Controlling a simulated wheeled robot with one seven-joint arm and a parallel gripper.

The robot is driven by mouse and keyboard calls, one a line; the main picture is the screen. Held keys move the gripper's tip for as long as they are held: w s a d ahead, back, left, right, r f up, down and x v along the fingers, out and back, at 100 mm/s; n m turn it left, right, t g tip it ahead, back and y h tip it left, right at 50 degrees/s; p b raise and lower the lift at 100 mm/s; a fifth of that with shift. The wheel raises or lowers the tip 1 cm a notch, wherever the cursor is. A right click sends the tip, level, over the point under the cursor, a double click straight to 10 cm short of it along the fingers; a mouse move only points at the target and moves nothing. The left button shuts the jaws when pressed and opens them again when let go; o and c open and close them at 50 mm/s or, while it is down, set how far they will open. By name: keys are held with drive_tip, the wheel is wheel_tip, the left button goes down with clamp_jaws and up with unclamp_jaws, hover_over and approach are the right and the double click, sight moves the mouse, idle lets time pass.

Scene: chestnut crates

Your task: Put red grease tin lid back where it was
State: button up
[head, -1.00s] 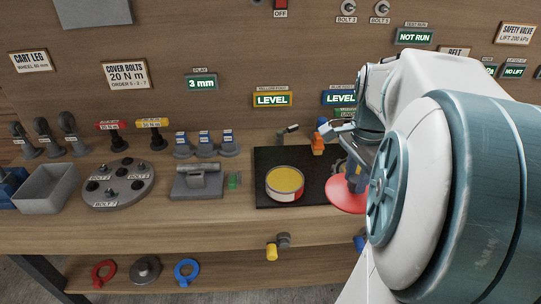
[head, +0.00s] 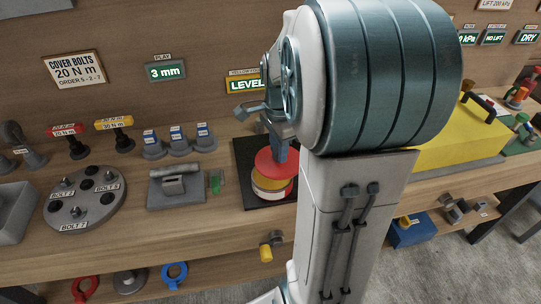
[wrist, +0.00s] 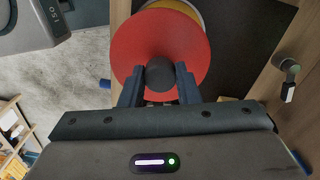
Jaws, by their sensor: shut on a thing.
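The red grease tin lid (head: 276,162) is a round red disc with a dark knob (wrist: 160,74) in its middle. My gripper (wrist: 159,90) is shut on that knob; in the head view my gripper (head: 281,150) is partly hidden by my arm. In the wrist view a yellow and pale rim of the tin (wrist: 190,8) shows past the lid's far edge. I cannot tell whether lid and tin touch.
A grey block fixture (head: 176,188) and a small green piece (head: 215,183) stand left of the mat. A round bolt plate (head: 85,198) is farther left. A yellow box (head: 460,130) stands to the right. A yellow-ended knob (head: 267,250) sticks out at the bench front.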

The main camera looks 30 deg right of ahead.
sight(272, 158)
drive_tip(key=shift+w+a+f, duration=0.5)
drive_tip(key=shift+w, duration=0.1)
drive_tip(key=shift+f, duration=2)
drive_tip(key=shift+f, duration=0.25)
drive_tip(key=o, duration=1)
